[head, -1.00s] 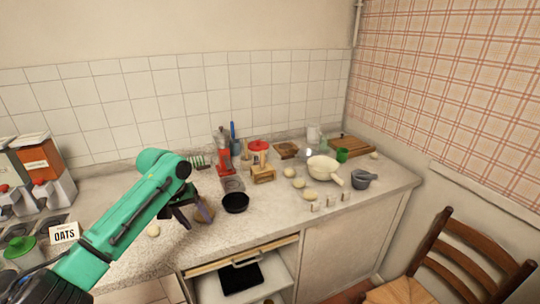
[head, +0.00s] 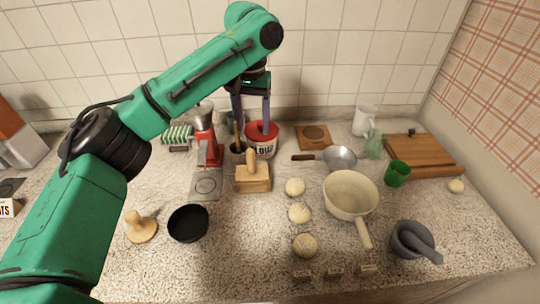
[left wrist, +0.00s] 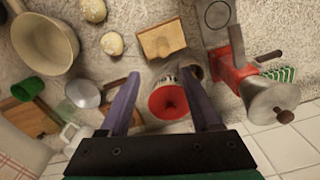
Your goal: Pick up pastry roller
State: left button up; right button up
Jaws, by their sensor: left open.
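No thing here is plainly a pastry roller. A light wooden block with an upright handle (head: 252,182) stands mid-counter; it also shows in the left wrist view (left wrist: 160,40). A round wooden disc with a knob (head: 141,230) lies at the left, and a dark pot (head: 238,149) holds a wooden-handled utensil, its lower end hidden. My left gripper (head: 252,118) is open and empty, pointing down at the back of the counter, behind the wooden block. In the left wrist view, a red-lidded tin (left wrist: 168,102) shows between its fingers (left wrist: 160,78). My right gripper is not in view.
A red grinder (head: 208,145) stands left of the tin. A black bowl (head: 188,223), dough balls (head: 299,212), a cream pan (head: 350,193), a mortar (head: 410,238) and a green cup (head: 397,174) share the counter. The tiled wall (head: 320,60) is close behind my gripper.

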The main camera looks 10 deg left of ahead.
aim_at(250, 150)
pick_arm(q)
jog(key=f, duration=0.2)
jog(key=s+f+p, duration=0.1)
jog(key=f, duration=0.2)
jog(key=f+p, duration=0.1)
jog(key=f, duration=0.2)
jog(key=shift+s+a, duration=0.35)
notch_tip(250, 150, down, 4)
jog(key=shift+f+p, duration=0.2)
jog(key=shift+p, duration=0.5)
jog(key=shift+a+f, duration=0.1)
jog(key=shift+a, duration=0.05)
jog(key=shift+c, duration=1.2)
grip_shut()
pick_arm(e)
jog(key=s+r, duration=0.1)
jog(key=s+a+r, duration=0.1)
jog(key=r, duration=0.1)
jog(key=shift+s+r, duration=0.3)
